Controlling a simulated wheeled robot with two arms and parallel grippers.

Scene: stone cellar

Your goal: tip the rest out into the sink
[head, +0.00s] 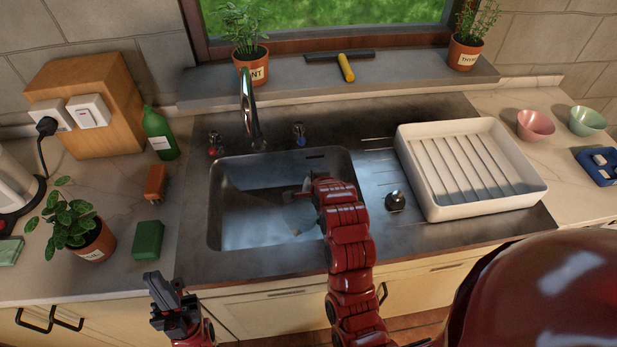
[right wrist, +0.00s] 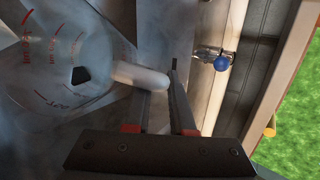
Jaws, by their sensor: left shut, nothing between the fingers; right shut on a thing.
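The steel sink (head: 240,232) is set in the dark counter under the window. My right arm reaches over it, and my right gripper (head: 308,189) is above its right part, mostly hidden by the arm. In the right wrist view the right gripper (right wrist: 157,82) is shut on the pale handle of a clear measuring jug (right wrist: 55,50) with red markings. The jug's contents cannot be made out. A small tan spot (head: 296,232) shows in the sink. My left gripper (head: 165,288) is shut and empty in front of the counter, left of the sink.
The tap (head: 250,110) rises behind the sink. A white drying rack (head: 430,205) stands at the right.

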